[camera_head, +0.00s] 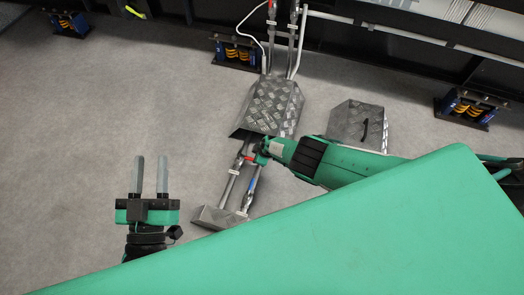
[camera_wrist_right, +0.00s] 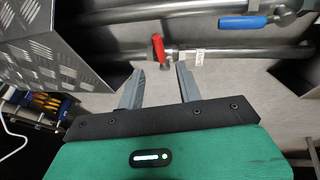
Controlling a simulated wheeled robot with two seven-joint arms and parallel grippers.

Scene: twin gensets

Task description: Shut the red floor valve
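The red floor valve's handle (camera_wrist_right: 158,48) sits on a metal pipe (camera_wrist_right: 210,55) in the right wrist view. The handle lies across the pipe, just ahead of the gap between my right fingertips. My right gripper (camera_wrist_right: 157,78) is open with nothing between its fingers. In the head view the right gripper (camera_head: 259,150) reaches in from the right over the pipes, and its fingers are hard to make out. My left gripper (camera_head: 151,160) is open and empty above bare floor at the left.
A blue valve handle (camera_wrist_right: 243,22) lies along the neighbouring pipe. A checker-plate cover (camera_head: 272,105) spans the pipes, and a loose plate with a black handle (camera_head: 358,126) lies to its right. A metal ramp piece (camera_head: 215,217) stands at the near end. Left floor is clear.

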